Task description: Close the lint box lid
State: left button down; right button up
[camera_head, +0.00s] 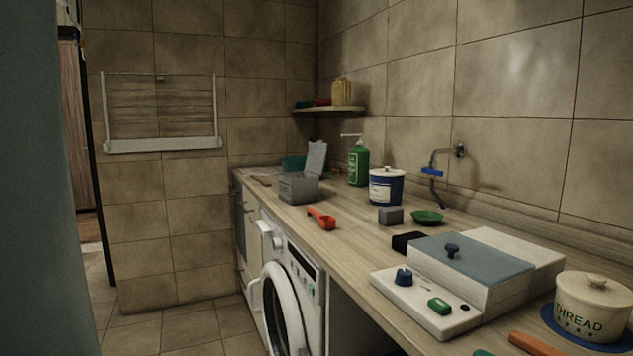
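The lint box (298,188) is a small grey box on the far part of the wooden counter, above the washing machine's far end. Its lid (316,158) stands raised, tilted up at the back right side of the box, so the box is open. The inside is too small to make out. Neither of my grippers is in view, and nothing touches the box or its lid.
A red scoop (322,218) lies on the counter in front of the box. A green bottle (358,164) and a blue-white tub (386,187) stand to its right. The washing machine (283,296) is below.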

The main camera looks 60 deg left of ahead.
aim_at(315, 164)
jog(key=u, duration=2)
jog(key=i+j, duration=0.3)
